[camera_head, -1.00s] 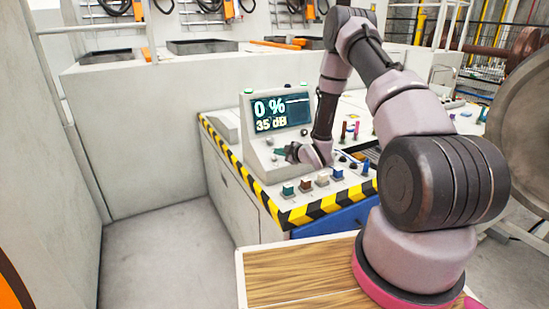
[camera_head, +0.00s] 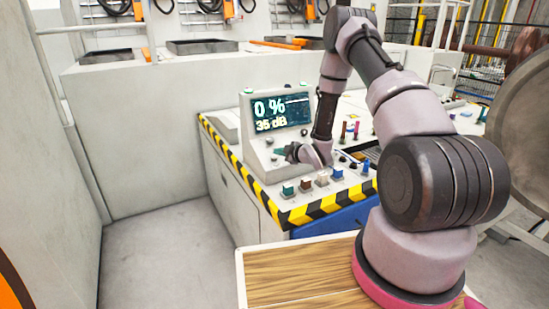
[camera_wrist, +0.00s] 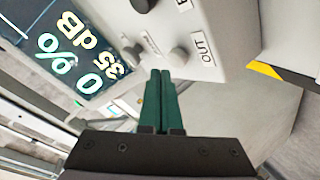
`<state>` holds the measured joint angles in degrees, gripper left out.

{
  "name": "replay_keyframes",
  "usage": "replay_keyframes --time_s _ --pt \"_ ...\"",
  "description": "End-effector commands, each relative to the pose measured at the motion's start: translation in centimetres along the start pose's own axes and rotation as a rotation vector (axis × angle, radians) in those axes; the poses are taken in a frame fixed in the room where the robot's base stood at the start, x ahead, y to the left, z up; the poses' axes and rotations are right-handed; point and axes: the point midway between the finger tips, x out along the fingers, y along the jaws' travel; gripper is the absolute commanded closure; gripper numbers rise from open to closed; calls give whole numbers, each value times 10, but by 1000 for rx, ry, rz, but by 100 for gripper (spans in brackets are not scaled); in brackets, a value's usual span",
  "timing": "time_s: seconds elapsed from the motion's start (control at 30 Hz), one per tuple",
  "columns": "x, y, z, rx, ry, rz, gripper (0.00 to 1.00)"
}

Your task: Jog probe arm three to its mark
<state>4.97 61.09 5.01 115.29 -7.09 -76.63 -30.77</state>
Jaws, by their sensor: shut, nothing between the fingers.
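My gripper (camera_wrist: 160,74) has its two green fingers together and holds nothing. In the wrist view the fingertips are just beside a round grey button (camera_wrist: 179,57), which has an "OUT" label (camera_wrist: 203,48) on its right. I cannot tell whether they touch it. In the head view my gripper (camera_head: 289,152) is at the front of the grey console, below its screen (camera_head: 280,112), which reads "0 %" and "35 dB". The screen also shows in the wrist view (camera_wrist: 75,50), turned on its side. I cannot pick out probe arm three or its mark.
Green, red, white and blue switches (camera_head: 322,179) line the desk's front, behind a yellow-black striped edge (camera_head: 310,214). A large metal wheel (camera_head: 525,120) stands at right. The floor (camera_head: 155,255) at left is clear.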

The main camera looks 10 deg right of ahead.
Motion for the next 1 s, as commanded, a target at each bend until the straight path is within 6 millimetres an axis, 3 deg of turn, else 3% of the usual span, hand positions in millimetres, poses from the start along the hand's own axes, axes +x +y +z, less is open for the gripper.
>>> replay_keyframes --time_s 1.0 --pt "6 -4 4 0 0 0 100"
